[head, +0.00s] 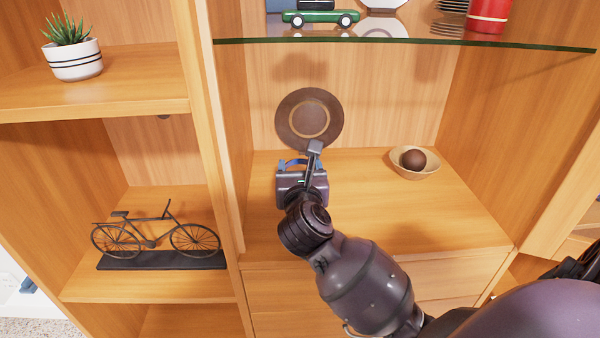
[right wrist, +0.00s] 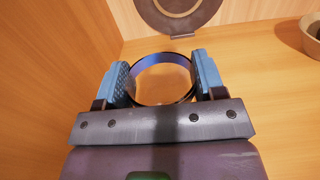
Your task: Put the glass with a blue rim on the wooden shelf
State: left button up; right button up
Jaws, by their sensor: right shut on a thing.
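The glass with a blue rim (right wrist: 163,80) sits between the two blue-padded fingers of my right gripper (right wrist: 161,76) in the right wrist view, its round mouth facing the camera. In the head view my right gripper (head: 298,162) reaches over the wooden shelf (head: 375,205), near its left wall. There only a bit of the blue rim (head: 290,161) shows; the gripper hides the rest. I cannot tell whether the glass's base touches the shelf. My left gripper is not in view.
A dark round plate (head: 291,125) stands at the back behind the gripper. A bowl with a brown ball (head: 414,160) is at the back right. A glass shelf (head: 400,43) hangs above. A bicycle model (head: 155,240) is left of the divider. The shelf's middle and right front are clear.

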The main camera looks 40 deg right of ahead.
jog(key=shift+f, duration=0.3)
jog(key=o, duration=1.3)
jog(key=shift+s+a+r, duration=0.1)
jog(key=b+v, duration=0.1)
jog(key=v, duration=1)
jog(key=shift+s+a, duration=0.1)
jog(key=shift+s, duration=0.3)
